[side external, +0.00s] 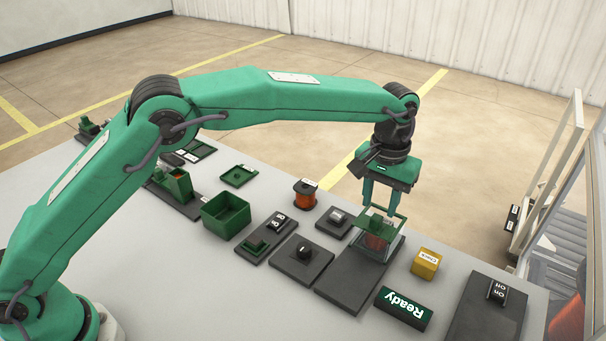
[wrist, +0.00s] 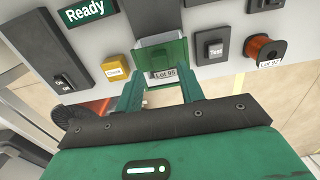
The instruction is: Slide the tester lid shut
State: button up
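The tester (side external: 379,243) is a clear-walled, green-framed box at the back end of a long dark base, with an orange spool inside. My gripper (side external: 380,207) points down at the top of the tester. In the wrist view its fingers (wrist: 160,74) stand apart, one on each side of the label, with nothing clearly gripped. Whether they touch the tester is unclear.
A yellow block (side external: 427,263) and a green "Ready" sign (side external: 404,308) sit right of the tester. An "On" switch block (side external: 487,302) is farther right. A dark knob block (side external: 302,258), an orange spool (side external: 305,194) and a green bin (side external: 226,216) lie left. The near table is clear.

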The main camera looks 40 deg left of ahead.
jog(key=shift+r, duration=1.1)
jog(key=shift+a+r, duration=0.35)
jog(key=shift+r, duration=0.05)
jog(key=s+a+r+t, duration=0.1)
jog(key=s+a+r, duration=0.45)
jog(key=a, duration=0.35)
jog(key=s+a+r+t, duration=0.2)
jog(key=s+a+r, duration=0.4)
jog(key=a, duration=0.4)
jog(key=s+a+f+t, duration=0.1)
jog(key=s+a+f, duration=0.1)
jog(key=s+a, duration=0.3)
jog(key=s+a+f+t, duration=0.1)
jog(key=s+a, duration=0.5)
jog(key=s, duration=0.7)
jog(key=shift+s+a+f+t, duration=0.2)
jog(key=shift+f+t, duration=0.1)
jog(key=shift+f, duration=0.25)
